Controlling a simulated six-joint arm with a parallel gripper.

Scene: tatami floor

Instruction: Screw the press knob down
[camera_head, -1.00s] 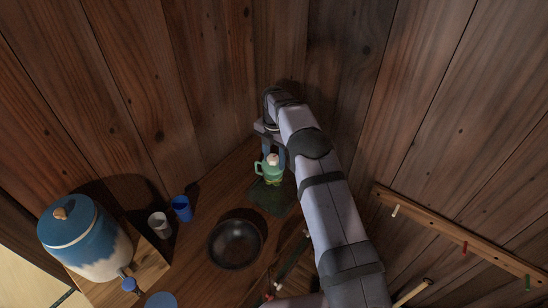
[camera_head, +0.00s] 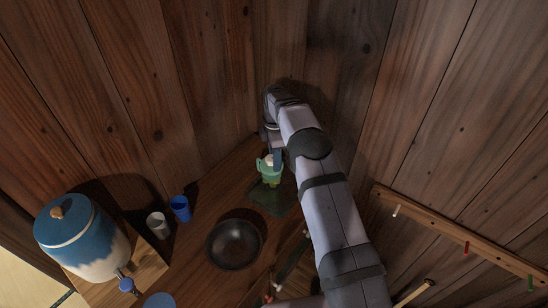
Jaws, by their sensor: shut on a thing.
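The press (camera_head: 270,172) is a small green object with a pale knob (camera_head: 269,158) on top. It stands on a dark green mat (camera_head: 272,203) near the wooden corner, and looks upright. My gripper (camera_head: 274,155) reaches down from above at the press's top and is shut on the knob. One blue-grey finger shows at the knob's right side. The other finger and much of the grip are hidden or too small to tell.
A dark round bowl (camera_head: 234,245) sits left of the mat. A blue cup (camera_head: 180,208) and a grey cup (camera_head: 158,225) stand further left, beside a large blue-and-white lidded jar (camera_head: 82,238). A peg rail (camera_head: 455,236) is on the right wall.

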